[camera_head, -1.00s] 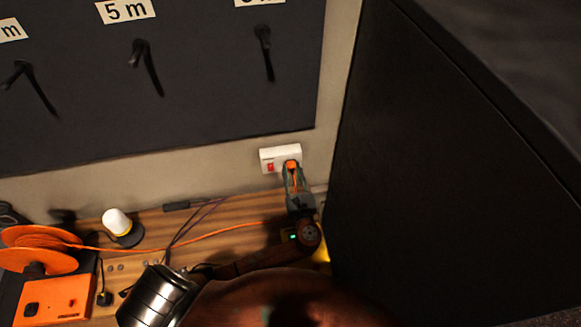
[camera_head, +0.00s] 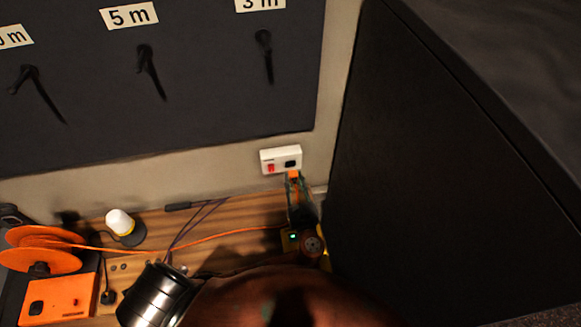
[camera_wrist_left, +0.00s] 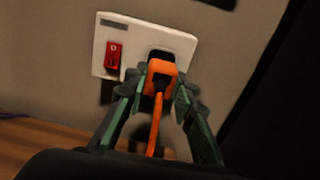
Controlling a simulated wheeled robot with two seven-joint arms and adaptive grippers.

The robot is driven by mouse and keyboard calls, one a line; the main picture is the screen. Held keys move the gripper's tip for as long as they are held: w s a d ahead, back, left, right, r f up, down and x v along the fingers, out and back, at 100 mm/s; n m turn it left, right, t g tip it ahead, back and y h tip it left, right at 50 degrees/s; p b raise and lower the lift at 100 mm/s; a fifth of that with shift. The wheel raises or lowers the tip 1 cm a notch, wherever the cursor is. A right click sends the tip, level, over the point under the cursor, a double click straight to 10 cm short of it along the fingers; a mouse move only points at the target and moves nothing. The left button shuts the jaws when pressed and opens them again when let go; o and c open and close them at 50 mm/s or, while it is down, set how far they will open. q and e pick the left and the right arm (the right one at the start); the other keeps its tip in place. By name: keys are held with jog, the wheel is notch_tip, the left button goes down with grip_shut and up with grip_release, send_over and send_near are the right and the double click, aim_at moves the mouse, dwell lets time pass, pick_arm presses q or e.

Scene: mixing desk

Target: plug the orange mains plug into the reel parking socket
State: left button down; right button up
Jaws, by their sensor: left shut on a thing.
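The orange mains plug (camera_head: 293,175) is held in my left gripper (camera_head: 295,181), just below and in front of the white wall socket (camera_head: 268,158). The left wrist view shows the plug (camera_wrist_left: 162,72) between both fingers, its cord hanging down. The wall socket's dark opening shows behind and above the plug, beside a red switch (camera_wrist_left: 114,55). The plug appears to be out of that opening. The orange reel (camera_head: 40,250) stands at the lower left. Its orange base (camera_head: 62,293) has a dark square fitting, which may be the parking socket. My right gripper is not in view.
A large black cabinet (camera_head: 440,190) stands close on the right. A white-topped lamp (camera_head: 118,222) and a shiny metal cylinder (camera_head: 155,297) with thin dark cables are between reel and gripper. The orange cable (camera_head: 215,237) crosses the wooden desk (camera_head: 240,210).

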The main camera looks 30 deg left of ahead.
pick_arm(q)
jog(key=shift+p+v, duration=0.5)
jog(key=shift+v, duration=0.65)
jog(key=shift+r, duration=0.1)
